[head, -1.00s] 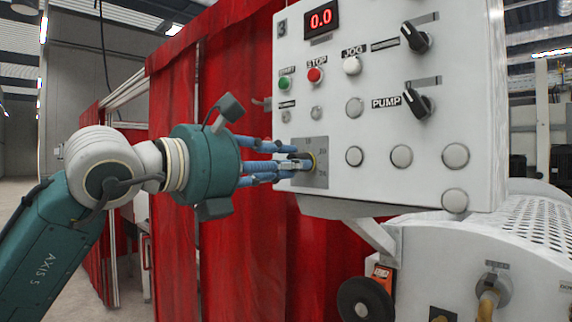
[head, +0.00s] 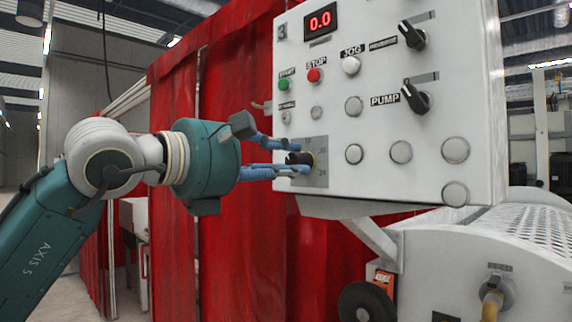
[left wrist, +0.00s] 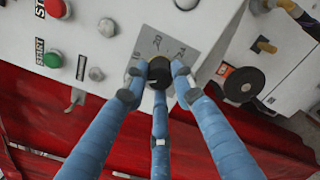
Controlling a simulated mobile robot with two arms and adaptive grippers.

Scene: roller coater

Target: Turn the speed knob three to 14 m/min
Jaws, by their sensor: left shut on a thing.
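The black speed knob (head: 299,158) sits on a grey scale plate (head: 318,174) low on the left of the white control panel (head: 375,190). My left gripper (head: 290,158) reaches it from the left, its blue fingers shut on the knob. In the left wrist view, the three fingers of my left gripper (left wrist: 158,82) close around the knob (left wrist: 159,68), and scale numbers show on the plate beyond it. The knob's pointer is too small to read. A red display (head: 320,20) reads 0.0. My right gripper is not in view.
Green start (head: 284,85), red stop (head: 314,75) and white jog (head: 351,65) buttons lie above the knob. Black selector switches (head: 415,98) sit at the right. Red curtains (head: 240,240) hang behind my left arm. A machine with a perforated cover (head: 535,225) stands lower right.

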